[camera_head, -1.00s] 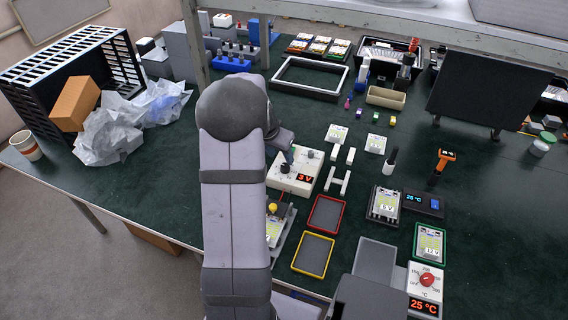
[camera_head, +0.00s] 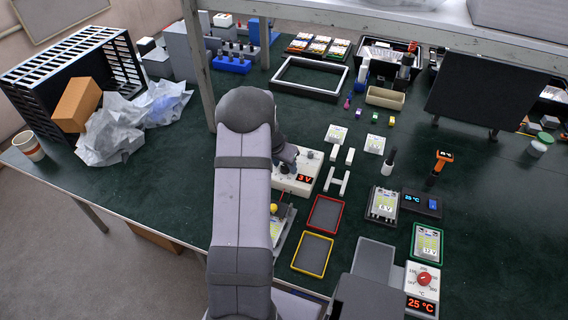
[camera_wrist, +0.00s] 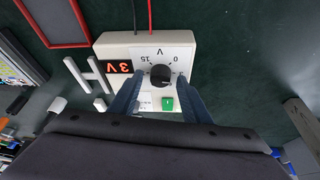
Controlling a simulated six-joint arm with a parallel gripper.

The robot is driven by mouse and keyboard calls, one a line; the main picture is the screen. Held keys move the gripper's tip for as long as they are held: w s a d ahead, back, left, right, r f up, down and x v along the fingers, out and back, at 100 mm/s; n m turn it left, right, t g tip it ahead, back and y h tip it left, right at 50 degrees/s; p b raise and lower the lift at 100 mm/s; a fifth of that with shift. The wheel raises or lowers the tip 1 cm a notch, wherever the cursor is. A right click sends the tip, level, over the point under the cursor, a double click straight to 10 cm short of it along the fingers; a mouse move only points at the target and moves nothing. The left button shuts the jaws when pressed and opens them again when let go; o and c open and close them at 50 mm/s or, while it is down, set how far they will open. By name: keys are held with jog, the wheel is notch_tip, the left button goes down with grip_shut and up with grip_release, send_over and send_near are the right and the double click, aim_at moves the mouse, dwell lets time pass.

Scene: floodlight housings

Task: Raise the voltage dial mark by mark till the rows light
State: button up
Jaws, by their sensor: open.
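The white power supply (camera_head: 301,178) stands mid-table, partly behind my arm; its red display (camera_head: 304,179) reads 3 V. In the wrist view the supply (camera_wrist: 105,43) shows upside down, with its display (camera_wrist: 119,68), black voltage dial (camera_wrist: 161,75) and green button (camera_wrist: 168,103). My gripper (camera_wrist: 161,79) is open, with one blue finger on each side of the dial; I cannot tell whether they touch it. Red and black leads run from the supply. A housing panel (camera_head: 279,240) with a yellow knob (camera_head: 273,208) is partly hidden by my arm; whether its rows are lit is unclear.
Red (camera_head: 341,216) and yellow (camera_head: 331,255) framed trays lie in front of the supply. White bars (camera_head: 336,181) lie right beside it. A panel marked 6 V (camera_head: 383,204), one marked 12 V (camera_head: 428,242) and a 25 °C heater dial (camera_head: 424,279) are further right.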

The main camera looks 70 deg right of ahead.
jog(key=c, duration=1)
jog(key=shift+f+m+b, duration=0.2)
jog(key=shift+m+b, duration=0.1)
jog(key=shift+b, duration=0.5)
jog(key=shift+w+f+m+g+b, duration=0.1)
jog(key=shift+m+g+b, duration=0.25)
jog(key=shift+b, duration=0.75)
jog(key=m+b, duration=0.2)
jog(key=b, duration=0.1)
jog(key=shift+w+d+g+b, duration=0.1)
jog(key=shift+g+b, duration=0.25)
jog(key=shift+b, duration=0.05)
jog(key=m+b, duration=0.1)
jog(key=m, duration=0.1)
jog(key=m+g+y+b, duration=0.1)
jog(key=m, duration=0.1)
jog(key=shift+w+r, duration=0.1)
jog(key=shift+r, duration=0.1)
jog(key=shift+d+r+m+g+y, duration=0.1)
jog(key=shift+m+g+y, duration=0.45)
jog(key=shift+m, duration=1.1)
jog(key=shift+y, duration=0.25)
